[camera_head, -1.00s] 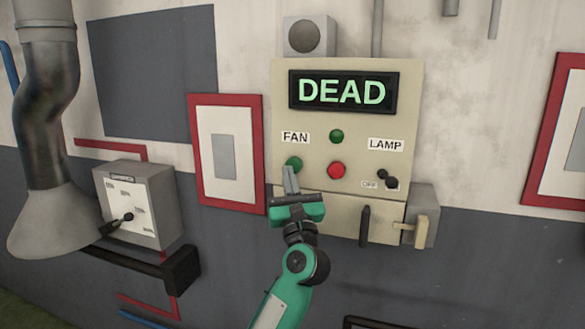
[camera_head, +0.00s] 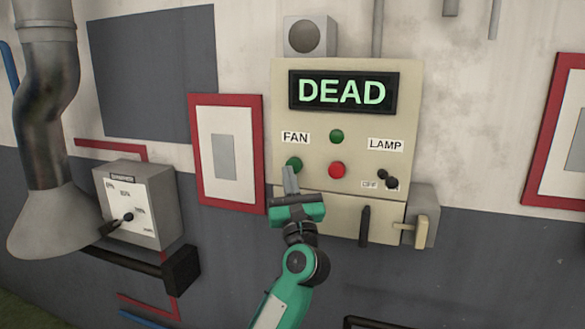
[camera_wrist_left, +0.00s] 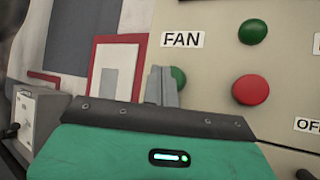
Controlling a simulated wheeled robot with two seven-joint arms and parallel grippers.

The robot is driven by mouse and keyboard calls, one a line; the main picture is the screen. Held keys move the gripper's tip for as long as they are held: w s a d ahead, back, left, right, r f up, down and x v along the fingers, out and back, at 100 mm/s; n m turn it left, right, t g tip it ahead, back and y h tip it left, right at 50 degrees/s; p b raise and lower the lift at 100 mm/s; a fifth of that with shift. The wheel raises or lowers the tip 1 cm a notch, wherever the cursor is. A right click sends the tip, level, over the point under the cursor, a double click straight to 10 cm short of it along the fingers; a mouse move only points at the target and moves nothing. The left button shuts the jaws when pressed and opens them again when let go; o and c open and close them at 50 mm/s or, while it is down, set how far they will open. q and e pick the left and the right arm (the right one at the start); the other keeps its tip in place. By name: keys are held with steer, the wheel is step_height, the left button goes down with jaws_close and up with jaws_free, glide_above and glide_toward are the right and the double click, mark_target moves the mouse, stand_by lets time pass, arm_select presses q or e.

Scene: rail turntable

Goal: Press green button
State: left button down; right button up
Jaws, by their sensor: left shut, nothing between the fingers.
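The beige control panel (camera_head: 430,85) has a green button (camera_head: 293,163) under the FAN label and another green button (camera_head: 336,136) at its middle. A red button (camera_head: 336,170) sits below the middle green one. My left gripper (camera_head: 290,178) is shut and empty, with its fingertips at or just in front of the lower edge of the FAN-side green button. In the left wrist view the fingers (camera_wrist_left: 161,86) partly cover that button (camera_wrist_left: 178,77). I cannot tell whether they touch it. The middle green button (camera_wrist_left: 252,31) and red button (camera_wrist_left: 250,90) show uncovered there. My right gripper is out of view.
A lit DEAD display (camera_head: 342,92) tops the panel. A LAMP switch (camera_head: 390,181) is at lower right, and a lever handle (camera_head: 421,229) sticks out beyond it. A grey dial box (camera_head: 162,197) and a wide pipe (camera_head: 48,130) stand left.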

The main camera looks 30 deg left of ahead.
arm_select(q)
steer(key=shift+w, duration=0.2)
stand_by(0.5)
steer(key=shift+w+a, duration=0.1)
steer(key=shift+w, duration=0.15)
steer(key=shift+w+a, duration=0.1)
steer(key=shift+w, duration=0.3)
stand_by(0.6)
steer(key=shift+s, duration=0.2)
steer(key=shift+s+d, duration=0.2)
steer(key=shift+s, duration=0.45)
steer(key=s, duration=0.2)
steer(key=s+d+p, duration=0.1)
steer(key=s, duration=0.1)
steer(key=shift+s+d, duration=0.1)
steer(key=shift+s, duration=0.3)
